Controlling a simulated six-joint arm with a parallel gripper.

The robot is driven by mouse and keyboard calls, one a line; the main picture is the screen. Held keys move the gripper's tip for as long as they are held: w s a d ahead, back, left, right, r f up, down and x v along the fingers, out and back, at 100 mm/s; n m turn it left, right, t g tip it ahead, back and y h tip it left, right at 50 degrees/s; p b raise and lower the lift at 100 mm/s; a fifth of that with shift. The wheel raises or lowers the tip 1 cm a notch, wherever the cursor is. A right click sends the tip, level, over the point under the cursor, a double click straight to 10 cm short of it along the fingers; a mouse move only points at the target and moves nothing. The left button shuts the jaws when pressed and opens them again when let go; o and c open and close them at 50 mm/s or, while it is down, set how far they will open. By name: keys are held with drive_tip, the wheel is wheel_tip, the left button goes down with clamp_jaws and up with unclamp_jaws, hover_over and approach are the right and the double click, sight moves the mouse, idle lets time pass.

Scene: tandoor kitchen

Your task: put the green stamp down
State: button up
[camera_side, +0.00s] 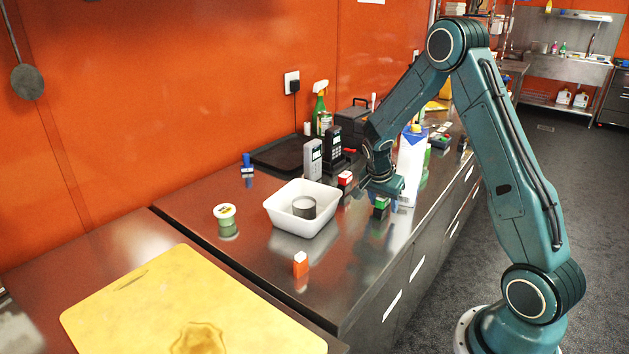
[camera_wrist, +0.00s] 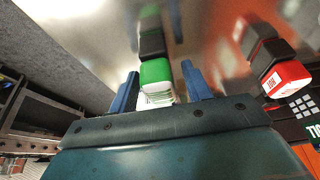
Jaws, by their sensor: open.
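The green stamp (camera_side: 381,204) stands on the steel counter near its front edge, right of the white tub. In the wrist view the green stamp (camera_wrist: 156,78) shows its green body and pale label between two blue fingers, with a gap on either side. My gripper (camera_side: 382,190) is directly over the stamp in the side view, and its fingers are hard to make out there. In the wrist view my gripper (camera_wrist: 158,85) is open around the stamp.
A red stamp (camera_side: 345,179) stands to the left, also in the wrist view (camera_wrist: 285,78).

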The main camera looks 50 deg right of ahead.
drive_tip(key=v, duration=1.2)
drive_tip(key=shift+r, duration=0.15)
idle(0.4)
drive_tip(key=s+a+r+n+t+y, duration=0.25)
drive_tip(key=s+a+r+n, duration=0.5)
drive_tip(key=a+r, duration=0.4)
drive_tip(key=s+a+n+t+y, duration=0.2)
drive_tip(key=s+a+n+t, duration=0.1)
drive_tip(key=s+a+n, duration=0.7)
drive_tip(key=shift+s+a+f, duration=0.15)
drive_tip(key=shift+s+a, duration=0.4)
drive_tip(key=shift+s, duration=0.55)
drive_tip(key=shift+n, duration=0.25)
